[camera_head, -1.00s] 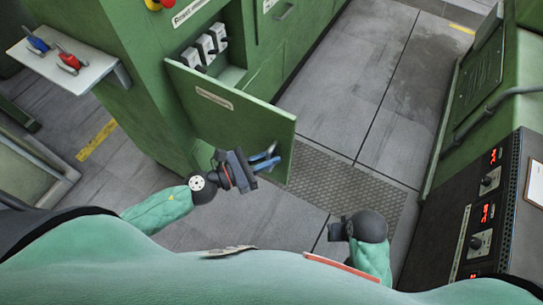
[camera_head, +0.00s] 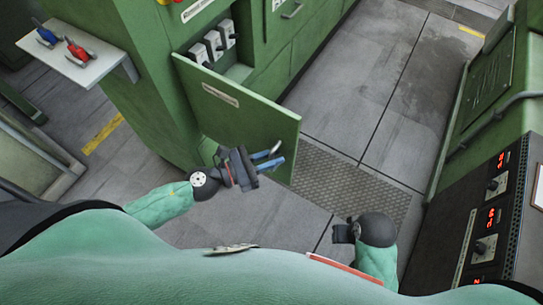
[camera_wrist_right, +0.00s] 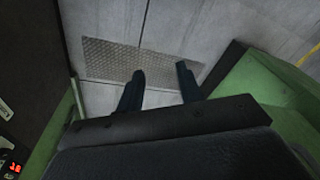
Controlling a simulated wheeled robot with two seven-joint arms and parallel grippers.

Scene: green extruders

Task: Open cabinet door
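The green cabinet door (camera_head: 215,122), with a pale label strip near its top, stands swung out from the green cabinet (camera_head: 150,75). Light switches or breakers (camera_head: 213,47) show in the open recess behind it. My left gripper (camera_head: 273,158) is in front of the door's lower part near its free edge. Its two fingers are apart, with nothing visible between them; whether they touch the door is unclear. No door handle is clearly visible. My right gripper (camera_head: 337,233) is away from the door, over the floor. In the right wrist view its fingers (camera_wrist_right: 162,78) are apart and empty.
A small shelf (camera_head: 112,60) with a blue and a red tool juts out at upper left. A dark control panel (camera_head: 486,220) with red displays stands at right, beside green machinery (camera_head: 485,85). The grey floor (camera_head: 365,85) between the machines is clear, with a textured metal plate (camera_head: 345,185).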

